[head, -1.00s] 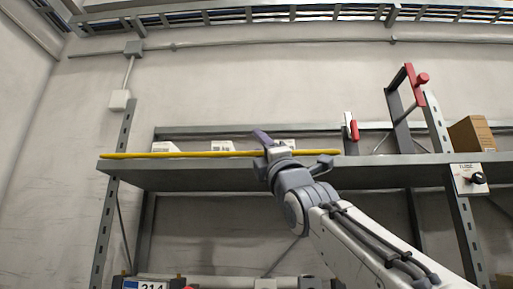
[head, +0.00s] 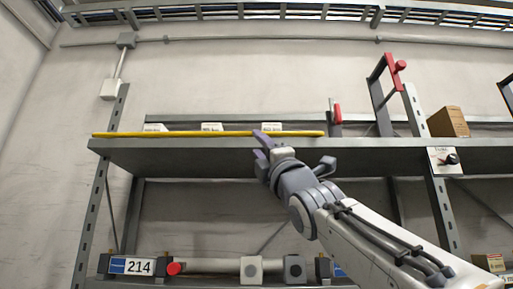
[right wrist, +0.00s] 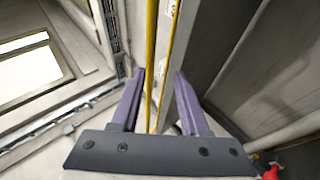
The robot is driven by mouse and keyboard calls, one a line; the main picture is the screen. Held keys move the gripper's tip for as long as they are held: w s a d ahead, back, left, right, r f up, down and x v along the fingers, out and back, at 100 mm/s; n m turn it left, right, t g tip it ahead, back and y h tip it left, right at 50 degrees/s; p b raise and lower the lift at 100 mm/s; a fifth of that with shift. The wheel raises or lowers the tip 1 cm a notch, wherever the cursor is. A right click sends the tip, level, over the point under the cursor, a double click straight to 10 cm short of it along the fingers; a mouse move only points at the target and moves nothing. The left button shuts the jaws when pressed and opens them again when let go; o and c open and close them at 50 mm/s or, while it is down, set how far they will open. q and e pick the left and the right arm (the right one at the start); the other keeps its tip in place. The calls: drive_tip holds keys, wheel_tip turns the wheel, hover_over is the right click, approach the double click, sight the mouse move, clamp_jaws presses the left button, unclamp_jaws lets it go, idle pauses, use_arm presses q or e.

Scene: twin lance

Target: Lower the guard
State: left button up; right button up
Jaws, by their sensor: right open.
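A long yellow bar (head: 190,134) lies level along the front edge of the grey shelf. Nothing is labelled as the guard; the bar and an upright grey frame with a red grip (head: 390,66) at the right are candidates. My right gripper (head: 294,153) is open in front of the shelf edge, near the bar's right end. One fingertip overlaps the bar in the head view; the other is lower and to the right. In the right wrist view, the bar (right wrist: 151,45) runs between the open fingers (right wrist: 158,85), not gripped. My left gripper is not in view.
The grey shelf (head: 190,152) carries white labelled boxes (head: 212,127), a small red handle (head: 337,113) and a cardboard box (head: 448,121). A control plate with a black knob (head: 446,159) is on the right post. Below is a pale cylinder (head: 210,266) near a 214 plate (head: 132,266).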

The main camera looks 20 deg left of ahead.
drive_tip(key=shift+d+f+b, duration=0.35)
drive_tip(key=shift+f+b, duration=0.15)
drive_tip(key=shift+f, duration=0.2)
drive_tip(key=shift+s+f, duration=0.1)
drive_tip(key=b+v, duration=0.8)
drive_tip(key=v, duration=0.2)
drive_tip(key=shift+s, duration=0.1)
